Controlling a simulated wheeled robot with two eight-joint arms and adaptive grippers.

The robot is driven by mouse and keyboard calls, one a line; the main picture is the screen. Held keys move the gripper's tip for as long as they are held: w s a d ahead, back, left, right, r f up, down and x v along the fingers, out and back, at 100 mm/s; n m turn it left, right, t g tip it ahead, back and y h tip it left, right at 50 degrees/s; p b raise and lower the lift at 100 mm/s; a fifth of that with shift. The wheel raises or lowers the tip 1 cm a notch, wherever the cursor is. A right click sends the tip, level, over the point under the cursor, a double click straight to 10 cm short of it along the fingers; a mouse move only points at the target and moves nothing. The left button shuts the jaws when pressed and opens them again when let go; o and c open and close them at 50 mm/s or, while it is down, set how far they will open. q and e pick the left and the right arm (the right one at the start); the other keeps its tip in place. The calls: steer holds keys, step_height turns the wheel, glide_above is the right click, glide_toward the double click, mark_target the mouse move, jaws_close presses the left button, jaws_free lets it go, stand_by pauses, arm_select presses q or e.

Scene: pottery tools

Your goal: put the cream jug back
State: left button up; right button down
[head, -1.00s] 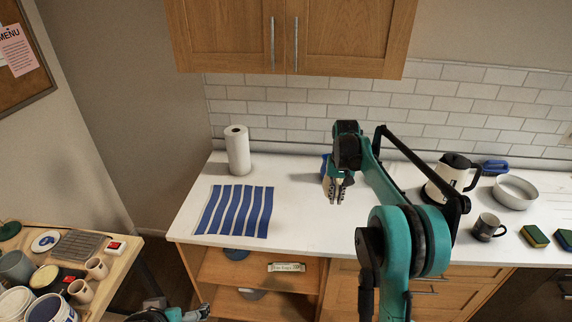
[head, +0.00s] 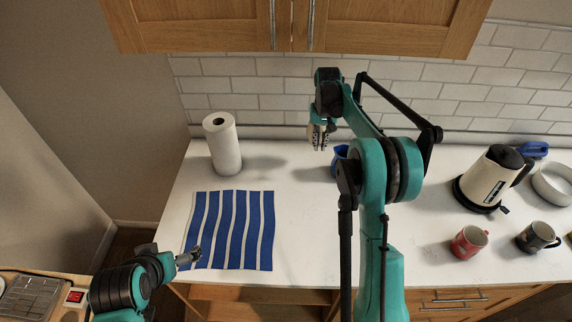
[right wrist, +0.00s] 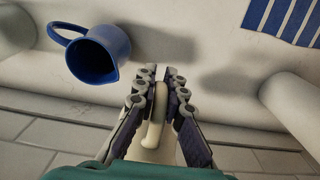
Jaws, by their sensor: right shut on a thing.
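My right gripper (head: 320,138) is raised near the back wall, above the white counter (head: 295,225). In the right wrist view, the right gripper (right wrist: 160,78) is shut on a slim cream-coloured handle (right wrist: 157,112), which I take as part of the cream jug. The jug's body is mostly hidden behind the fingers and wrist, and I cannot make it out in the head view. My left gripper (head: 188,258) is by the striped cloth's lower left corner; whether it is open is unclear.
A blue jug (right wrist: 98,54) stands near the right gripper, partly behind my arm in the head view (head: 340,160). A kettle (head: 490,180), red mug (head: 468,241) and dark mug (head: 537,237) stand right. Cupboards (head: 370,25) hang above.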

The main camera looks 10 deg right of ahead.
steer(key=shift+w+a+f, duration=0.15)
steer(key=shift+a+f, duration=0.1)
steer(key=shift+f, duration=0.15)
steer(key=s+a+f+b, duration=0.1)
steer(key=a+f, duration=0.2)
steer(key=s+a+f+b, duration=0.1)
steer(key=a+f, duration=0.3)
steer(key=a+f+b, duration=0.1)
steer(key=a+f, duration=0.2)
steer(key=a, duration=0.1)
steer(key=shift+s+f, duration=0.35)
steer(key=shift+s, duration=0.05)
steer(key=shift+r, duration=0.1)
steer(key=c, duration=2)
jaws_free()
steer(key=shift+f, duration=0.2)
steer(key=shift+c, duration=0.2)
steer(key=o, duration=0.4)
steer(key=shift+o, duration=0.2)
steer(key=shift+r, duration=0.15)
